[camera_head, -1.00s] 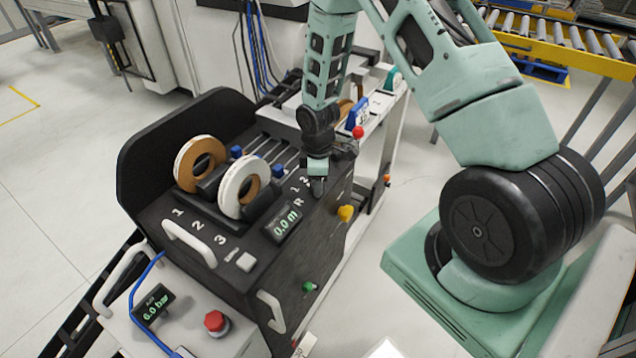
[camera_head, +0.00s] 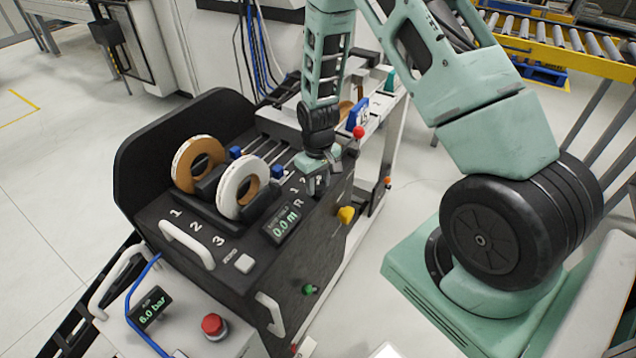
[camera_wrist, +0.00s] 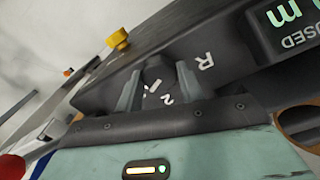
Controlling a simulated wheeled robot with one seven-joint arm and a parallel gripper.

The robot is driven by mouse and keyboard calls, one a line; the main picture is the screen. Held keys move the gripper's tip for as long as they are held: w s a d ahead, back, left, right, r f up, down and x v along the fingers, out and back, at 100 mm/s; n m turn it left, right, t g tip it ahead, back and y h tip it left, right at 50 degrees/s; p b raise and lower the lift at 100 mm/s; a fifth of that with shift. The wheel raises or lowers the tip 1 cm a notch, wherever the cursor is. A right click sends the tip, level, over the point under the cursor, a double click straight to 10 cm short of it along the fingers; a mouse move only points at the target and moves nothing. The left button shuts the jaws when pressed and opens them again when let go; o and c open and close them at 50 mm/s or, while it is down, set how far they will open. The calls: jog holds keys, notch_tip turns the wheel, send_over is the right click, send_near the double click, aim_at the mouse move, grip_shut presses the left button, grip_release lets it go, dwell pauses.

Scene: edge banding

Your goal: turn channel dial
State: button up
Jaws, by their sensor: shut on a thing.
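The channel dial (camera_wrist: 158,72) is a dark knob on the sloping top of the black machine (camera_head: 262,262). In the wrist view it sits between the two grey-green fingers of my gripper (camera_wrist: 158,88), which are shut on it. The marks R and 2 show on the panel beside it; another mark is partly covered. In the head view my gripper (camera_head: 318,184) reaches down to the panel right of the display (camera_head: 284,224), which reads 0.0 m. The dial itself is mostly hidden there by the gripper.
Two tape rolls stand on the machine, a brown one (camera_head: 184,158) and a white one (camera_head: 229,187). A yellow knob (camera_head: 346,215) and a green knob (camera_head: 309,290) stick out from its side. A red button (camera_head: 212,325) is on the front box. Open floor lies on the left.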

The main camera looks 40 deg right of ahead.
aim_at(318, 185)
jog(key=shift+m, duration=0.6)
jog(key=o, duration=1)
notch_tip(318, 185, up, 18)
jog(key=shift+f+b, duration=0.25)
jog(key=shift+b, duration=0.55)
